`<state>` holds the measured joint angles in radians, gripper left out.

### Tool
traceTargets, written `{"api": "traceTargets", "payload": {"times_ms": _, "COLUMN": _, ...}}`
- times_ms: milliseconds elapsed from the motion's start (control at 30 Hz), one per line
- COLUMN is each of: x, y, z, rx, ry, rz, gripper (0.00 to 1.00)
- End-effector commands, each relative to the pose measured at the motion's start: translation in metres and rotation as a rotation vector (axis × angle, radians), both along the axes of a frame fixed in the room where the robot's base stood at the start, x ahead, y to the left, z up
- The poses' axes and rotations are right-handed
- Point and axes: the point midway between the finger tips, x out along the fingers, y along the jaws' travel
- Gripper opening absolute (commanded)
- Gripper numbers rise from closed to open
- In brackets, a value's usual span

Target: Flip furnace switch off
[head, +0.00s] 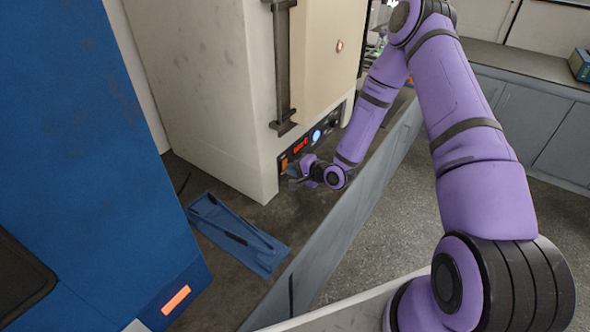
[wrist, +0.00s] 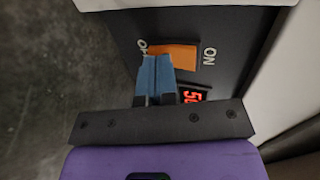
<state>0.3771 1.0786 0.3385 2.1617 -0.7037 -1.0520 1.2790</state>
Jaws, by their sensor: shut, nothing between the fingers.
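The furnace (head: 205,90) is a large cream cabinet on the counter, with a dark control panel low on its front. The panel has a lit orange switch (wrist: 180,56), with "ON" printed at its right end and a partly hidden label starting with "O" at its left end in the wrist view. The switch also shows in the head view (head: 284,164). My gripper (wrist: 157,60) is shut and empty. Its blue fingertips are at the switch's left part and cover some of it. I cannot tell whether they touch it, nor which way the switch is tilted.
A red digital display (head: 299,146) and a round blue-lit control (head: 316,136) sit beside the switch. A blue tray (head: 215,222) with dark tools lies on the counter in front of the furnace. A big blue cabinet (head: 85,130) stands at left. The floor (head: 375,225) beyond the counter edge is clear.

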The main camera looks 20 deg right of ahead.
Motion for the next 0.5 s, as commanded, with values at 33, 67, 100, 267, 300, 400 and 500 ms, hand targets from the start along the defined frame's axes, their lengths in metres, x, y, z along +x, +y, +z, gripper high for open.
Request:
{"api": "traceTargets", "payload": {"times_ms": 33, "x": -0.0001, "y": -0.0001, "z": -0.0001, "rx": 0.0, "ry": 0.0, "rz": 0.0, "gripper": 0.0}}
{"api": "traceTargets", "payload": {"times_ms": 67, "x": -0.0001, "y": -0.0001, "z": -0.0001, "rx": 0.0, "ry": 0.0, "rz": 0.0, "gripper": 0.0}}
{"api": "traceTargets", "payload": {"times_ms": 100, "x": -0.0001, "y": -0.0002, "z": 0.0, "rx": 0.0, "ry": 0.0, "rz": 0.0, "gripper": 0.0}}
{"api": "traceTargets", "payload": {"times_ms": 267, "x": 0.0011, "y": 0.0007, "z": -0.0027, "rx": 0.017, "ry": -0.018, "rz": 0.0, "gripper": 0.0}}
{"api": "traceTargets", "payload": {"times_ms": 300, "x": 0.002, "y": 0.0016, "z": -0.0041, "rx": 0.028, "ry": -0.031, "rz": 0.0, "gripper": 0.0}}
{"api": "traceTargets", "payload": {"times_ms": 400, "x": 0.0022, "y": 0.002, "z": -0.0022, "rx": 0.022, "ry": -0.031, "rz": 0.003, "gripper": 0.0}}
{"api": "traceTargets", "payload": {"times_ms": 500, "x": 0.0021, "y": 0.0023, "z": -0.002, "rx": 0.022, "ry": -0.031, "rz": 0.003, "gripper": 0.0}}
